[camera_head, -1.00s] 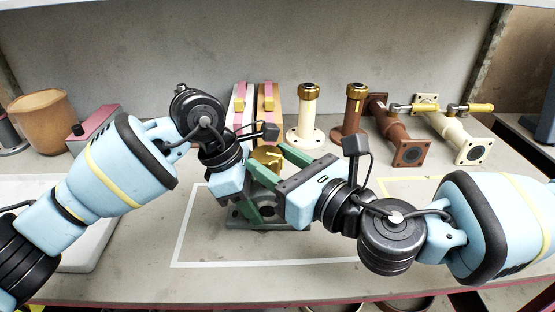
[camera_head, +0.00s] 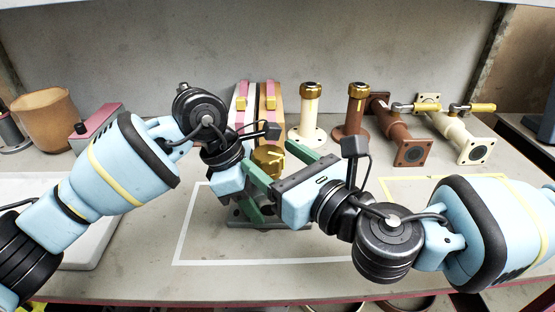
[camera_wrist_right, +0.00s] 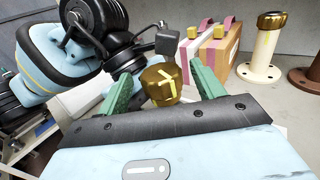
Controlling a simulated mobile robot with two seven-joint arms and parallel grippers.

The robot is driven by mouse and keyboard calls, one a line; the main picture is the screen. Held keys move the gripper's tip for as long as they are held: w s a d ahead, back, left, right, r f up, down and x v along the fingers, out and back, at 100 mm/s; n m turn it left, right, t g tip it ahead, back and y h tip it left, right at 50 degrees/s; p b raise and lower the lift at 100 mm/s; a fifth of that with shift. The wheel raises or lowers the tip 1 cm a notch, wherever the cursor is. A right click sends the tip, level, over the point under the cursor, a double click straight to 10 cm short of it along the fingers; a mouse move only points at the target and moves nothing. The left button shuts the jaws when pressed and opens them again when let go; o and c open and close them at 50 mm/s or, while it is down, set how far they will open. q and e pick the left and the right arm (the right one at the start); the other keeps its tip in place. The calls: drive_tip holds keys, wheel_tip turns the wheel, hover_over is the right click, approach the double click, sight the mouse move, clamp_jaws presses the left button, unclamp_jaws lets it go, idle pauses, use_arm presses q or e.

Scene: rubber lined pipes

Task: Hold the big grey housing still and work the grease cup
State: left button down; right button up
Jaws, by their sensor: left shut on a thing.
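The big grey housing (camera_head: 270,224) stands on the bench inside a white outline, largely hidden by my grippers. The brass grease cup (camera_head: 268,157) sits on top of it, with a yellow mark on its top. It also shows in the right wrist view (camera_wrist_right: 161,84). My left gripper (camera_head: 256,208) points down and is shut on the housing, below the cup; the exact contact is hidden. My right gripper (camera_head: 277,157) has one green finger on each side of the cup. In the right wrist view gaps show between the cup and the fingers, so it is open.
Behind stand pink and orange blocks (camera_head: 256,105), a cream pipe (camera_head: 308,115), a brown pipe (camera_head: 351,115) and flanged pipes with yellow handles (camera_head: 452,130). An orange pot (camera_head: 47,118) is at the left. The bench in front of the housing is clear.

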drive_tip(key=shift+f, duration=0.2)
drive_tip(key=shift+y, duration=0.3)
drive_tip(key=shift+w+d+r+n+g+y, duration=0.1)
drive_tip(key=shift+w+d+n+g+y, duration=0.1)
drive_tip(key=shift+n+g+y, duration=0.8)
drive_tip(key=shift+w+d+r+n+g+y, duration=0.1)
drive_tip(key=shift+w+n+g+y, duration=0.05)
drive_tip(key=shift+n+g+y, duration=0.85)
drive_tip(key=shift+a+f+n+g+y, duration=0.15)
drive_tip(key=shift+n+g+y, duration=0.4)
drive_tip(key=shift+g, duration=0.75)
drive_tip(key=shift+w+n, duration=0.1)
drive_tip(key=shift+n, duration=0.25)
